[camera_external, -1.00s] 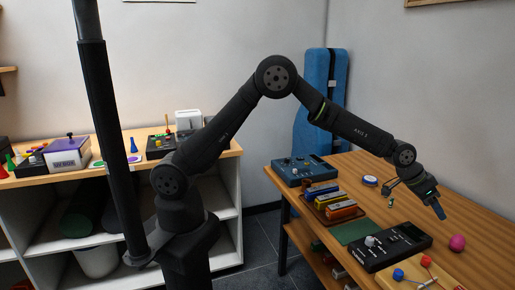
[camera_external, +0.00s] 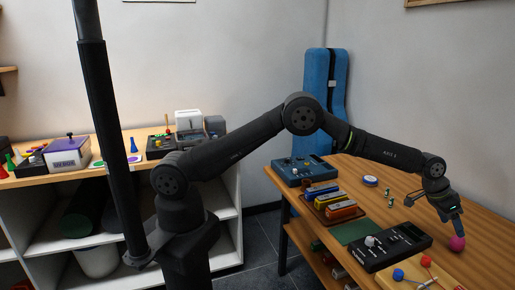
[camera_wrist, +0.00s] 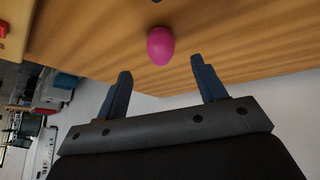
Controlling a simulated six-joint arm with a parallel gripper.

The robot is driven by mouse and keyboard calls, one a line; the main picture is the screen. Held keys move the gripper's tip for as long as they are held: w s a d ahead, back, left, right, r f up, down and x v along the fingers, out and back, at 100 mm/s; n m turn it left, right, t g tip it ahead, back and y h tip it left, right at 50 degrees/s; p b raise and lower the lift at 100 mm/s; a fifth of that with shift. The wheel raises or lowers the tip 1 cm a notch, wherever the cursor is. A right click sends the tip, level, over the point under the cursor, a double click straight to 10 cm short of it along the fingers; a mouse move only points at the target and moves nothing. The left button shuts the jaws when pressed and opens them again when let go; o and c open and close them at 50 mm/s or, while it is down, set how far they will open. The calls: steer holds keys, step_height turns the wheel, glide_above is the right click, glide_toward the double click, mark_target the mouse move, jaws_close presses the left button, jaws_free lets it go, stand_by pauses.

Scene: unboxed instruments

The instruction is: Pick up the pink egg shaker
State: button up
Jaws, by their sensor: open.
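The pink egg shaker (camera_external: 457,243) lies on the wooden table near its right side in the external view. In the wrist view the egg (camera_wrist: 160,46) is a smooth magenta oval just beyond my fingertips, roughly between them but a little left of centre. My gripper (camera_external: 449,216) is just above and beside the egg, pointing down toward the table. In the wrist view my gripper (camera_wrist: 160,70) is open, with its two dark blue-grey fingers apart and nothing between them. In the external view the fingers partly overlap the egg's edge, and I cannot tell whether they touch it.
A black device (camera_external: 391,247) with a knob lies left of the egg. A wooden board with blue and red balls (camera_external: 426,261) is in front. A tray of colourful harmonicas (camera_external: 335,217), a green mat (camera_external: 357,232) and a blue box (camera_external: 302,170) stand farther left. Table right of the egg is clear.

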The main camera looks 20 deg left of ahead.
mark_target(455, 237)
steer(key=shift+x, duration=3.85)
steer(key=shift+a, duration=0.2)
steer(key=c, duration=1)
